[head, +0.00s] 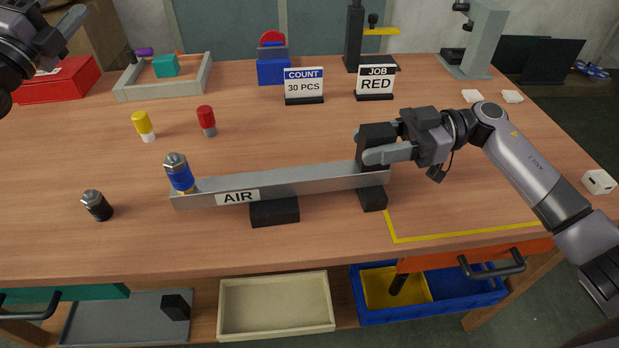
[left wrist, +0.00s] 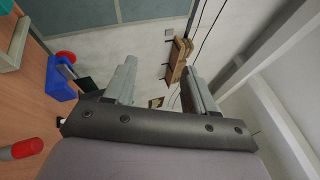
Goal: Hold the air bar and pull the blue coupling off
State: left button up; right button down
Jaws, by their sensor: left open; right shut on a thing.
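The grey air bar (head: 300,184), with a white AIR label, lies on black supports across the middle of the table. The blue coupling (head: 180,177) stands upright at the bar's left end, with a silver top. My right gripper (head: 370,155) is at the bar's right end, shut on the bar; its fingers partly hide that end. My left gripper (head: 75,22) is at the upper left corner, high above the table and far from the coupling. In the left wrist view its two fingers (left wrist: 155,85) are wide apart with nothing between them.
A black fitting (head: 97,205) stands left of the bar. COUNT (head: 304,86) and JOB (head: 375,82) signs stand farther back. The table front left of the bar is mostly clear.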

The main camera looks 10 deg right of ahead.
pick_arm(q)
jog(key=s+d+m+g+h, duration=0.35)
jog(key=d+m+g, duration=0.3)
jog(key=d, duration=0.55)
jog(key=s+d+m+g+h, duration=0.2)
jog(key=s+d+m+g, duration=0.4)
jog(key=d, duration=0.5)
jog(key=m+g+y, duration=0.4)
jog(key=g+y, duration=0.3)
jog(key=y, duration=0.7)
send_over(173, 160)
jog(key=d, duration=0.1)
notch_tip(173, 160, down, 10)
jog(key=shift+w+r, duration=0.1)
jog(key=shift+w, duration=0.05)
jog(key=shift+a+g, duration=0.25)
jog(key=shift+a, duration=0.25)
jog(key=shift+f, duration=4.55)
